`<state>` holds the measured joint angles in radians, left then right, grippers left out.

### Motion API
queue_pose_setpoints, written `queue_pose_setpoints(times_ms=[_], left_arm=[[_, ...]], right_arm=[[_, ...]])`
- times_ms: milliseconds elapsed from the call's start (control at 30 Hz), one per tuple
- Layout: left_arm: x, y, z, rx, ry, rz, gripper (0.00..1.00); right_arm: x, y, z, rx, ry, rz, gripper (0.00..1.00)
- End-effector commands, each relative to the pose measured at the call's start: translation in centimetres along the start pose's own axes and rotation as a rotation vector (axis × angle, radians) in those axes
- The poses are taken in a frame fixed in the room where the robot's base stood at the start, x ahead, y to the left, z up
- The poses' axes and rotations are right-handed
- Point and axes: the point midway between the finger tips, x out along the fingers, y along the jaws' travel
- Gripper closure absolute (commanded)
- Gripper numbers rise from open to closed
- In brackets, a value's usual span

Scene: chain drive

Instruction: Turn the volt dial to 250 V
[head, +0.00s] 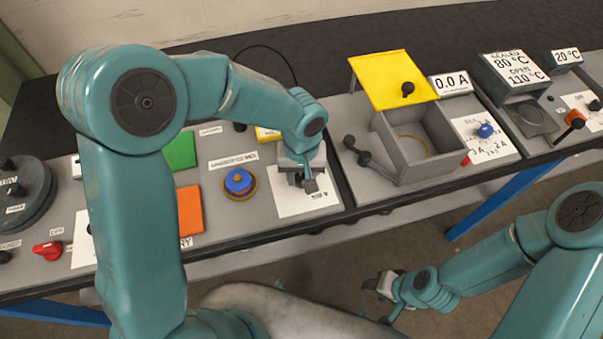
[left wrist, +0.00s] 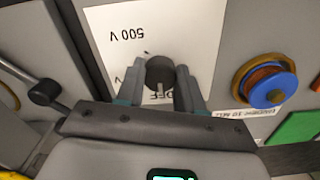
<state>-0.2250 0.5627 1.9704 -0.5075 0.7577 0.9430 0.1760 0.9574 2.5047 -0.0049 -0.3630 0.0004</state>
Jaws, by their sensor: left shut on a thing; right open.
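The volt dial is a dark round knob (left wrist: 160,72) on a white card (left wrist: 112,20), seen in the left wrist view. The card reads "500 V" and "OFF", upside down there; no 250 V mark is readable. My left gripper (left wrist: 158,85) has its two fingers on either side of the knob, shut on it. In the head view, my left gripper (head: 306,184) covers the knob, and the white card (head: 290,208) shows around it. A pale line on the knob points toward the OFF side. My right gripper (head: 380,286) is open, low in front of the bench, away from the dial.
A blue-topped round button (head: 238,181) stands left of the dial card. Green (head: 181,151) and orange (head: 190,210) plates lie further left. To the right are a lever with black ball ends (head: 362,152) and a grey open box (head: 428,160) with a yellow lid (head: 385,80).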

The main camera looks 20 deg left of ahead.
Motion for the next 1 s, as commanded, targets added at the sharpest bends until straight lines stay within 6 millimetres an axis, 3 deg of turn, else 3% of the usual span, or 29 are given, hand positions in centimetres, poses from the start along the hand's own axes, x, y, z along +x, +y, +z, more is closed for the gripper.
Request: queue_pose_setpoints(times_ms=[367,1000], left_arm=[[0.1,0.0,-0.1,0.199,0.003,0.0,0.94],[-0.1,0.0,-0.1,0.798,0.005,0.001,0.94]], right_arm=[[0.8,0.3,0.0,0.0,0.0,0.0,0.57],[1.5,0.5,0.0,0.0,0.0,0.0,0.57]])
